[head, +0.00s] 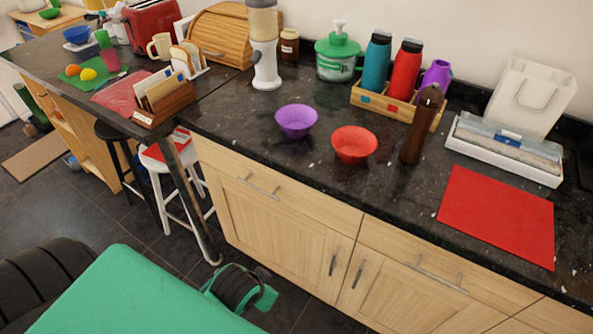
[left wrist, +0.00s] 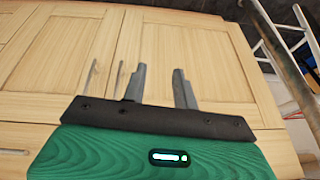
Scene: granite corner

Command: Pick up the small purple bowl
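The small purple bowl (head: 296,122) stands upright on the black granite counter, near its front edge. It looks empty. A red bowl (head: 354,145) stands just to its right, a small gap apart. My left gripper (left wrist: 160,68) shows in the left wrist view with its two grey fingers apart and nothing between them. It faces the wooden cabinet doors (left wrist: 185,50), and the purple bowl is not in that view. I cannot make out the left gripper's fingers in the head view. My right gripper is in neither view.
A brown pepper mill (head: 420,125) stands right of the red bowl. A wooden crate (head: 385,103) with bottles is behind. A white grinder (head: 264,50) stands behind left. A red mat (head: 497,215) lies at right. Counter around the purple bowl's left and front is clear. Stools (head: 160,158) stand left.

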